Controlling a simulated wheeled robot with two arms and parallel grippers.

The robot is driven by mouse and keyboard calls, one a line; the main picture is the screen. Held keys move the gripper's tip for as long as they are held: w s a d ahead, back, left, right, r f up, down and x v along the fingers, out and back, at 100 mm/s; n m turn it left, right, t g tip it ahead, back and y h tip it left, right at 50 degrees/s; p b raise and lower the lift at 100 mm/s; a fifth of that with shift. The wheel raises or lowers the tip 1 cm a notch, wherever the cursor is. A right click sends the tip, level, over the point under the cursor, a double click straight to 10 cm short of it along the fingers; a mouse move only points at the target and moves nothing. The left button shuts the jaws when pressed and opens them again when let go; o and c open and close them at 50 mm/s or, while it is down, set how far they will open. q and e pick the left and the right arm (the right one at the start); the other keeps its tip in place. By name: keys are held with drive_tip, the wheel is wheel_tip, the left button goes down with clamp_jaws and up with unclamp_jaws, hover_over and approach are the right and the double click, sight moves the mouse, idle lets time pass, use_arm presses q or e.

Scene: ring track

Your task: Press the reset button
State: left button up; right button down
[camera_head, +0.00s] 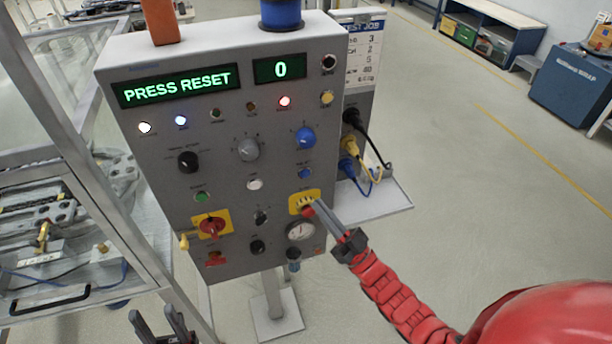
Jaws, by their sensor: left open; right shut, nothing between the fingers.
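The grey control panel (225,225) stands upright on a post. Its left display (178,86) reads PRESS RESET in green. A blue push button (305,173) sits on the right side of the panel, under a blue knob (305,138); its label is too small to read surely. A white button (254,184) and a green button (202,196) are further left. My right gripper (310,211) is shut and empty, its tips in front of the yellow-plated part (305,199) below the blue button; contact cannot be told. My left gripper (163,328) is open at the bottom edge, below the panel.
A red knob on a yellow plate (211,224) and a gauge (300,231) are on the lower panel. Cables plug into the panel's right side above a grey shelf (385,203). A framed machine cell (60,185) is at left.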

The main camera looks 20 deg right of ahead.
sight(305, 174)
drive_tip(key=w+b, duration=0.4)
drive_tip(key=w, duration=0.2)
drive_tip(key=shift+w, duration=0.4)
drive_tip(key=shift+a, duration=0.1)
idle(1.6)
drive_tip(key=shift+w+f+b, duration=0.1)
drive_tip(key=shift+w+b, duration=0.15)
drive_tip(key=shift+b, duration=0.15)
drive_tip(key=shift+w, duration=0.2)
drive_tip(key=shift+w+b, duration=0.35)
drive_tip(key=shift+b, duration=0.2)
idle(0.3)
drive_tip(key=shift+s, duration=0.1)
drive_tip(key=shift+s+p, duration=0.6)
drive_tip(key=shift+s, duration=0.1)
